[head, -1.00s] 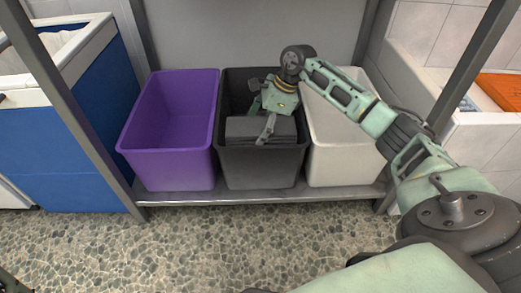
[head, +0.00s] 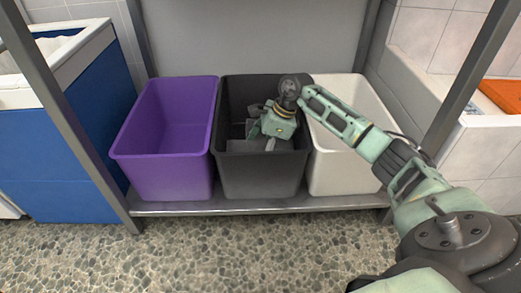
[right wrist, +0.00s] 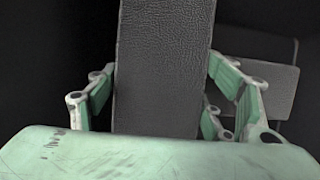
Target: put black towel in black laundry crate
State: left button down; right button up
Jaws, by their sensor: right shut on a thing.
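The black laundry crate (head: 262,178) stands in the middle of a row of three on the metal shelf. My right gripper (head: 268,138) is down inside this crate, below its rim. In the right wrist view the black towel (right wrist: 165,70), a dark textured folded slab, lies between the two fingers of my right gripper (right wrist: 165,105), which is shut on it. In the head view the towel is mostly hidden by the gripper and the crate's front wall. Another dark textured piece (right wrist: 268,88) shows behind the right finger. My left gripper is not in view.
A purple crate (head: 160,177) stands to the left and a white crate (head: 345,175) to the right, both close to the black one. Grey shelf posts (head: 75,125) flank the row. A blue bin (head: 55,160) is at left; an orange cloth (head: 503,95) at right.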

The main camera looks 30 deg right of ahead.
jog(key=shift+f, duration=0.15)
jog(key=o, duration=1.4)
jog(key=shift+o, duration=0.2)
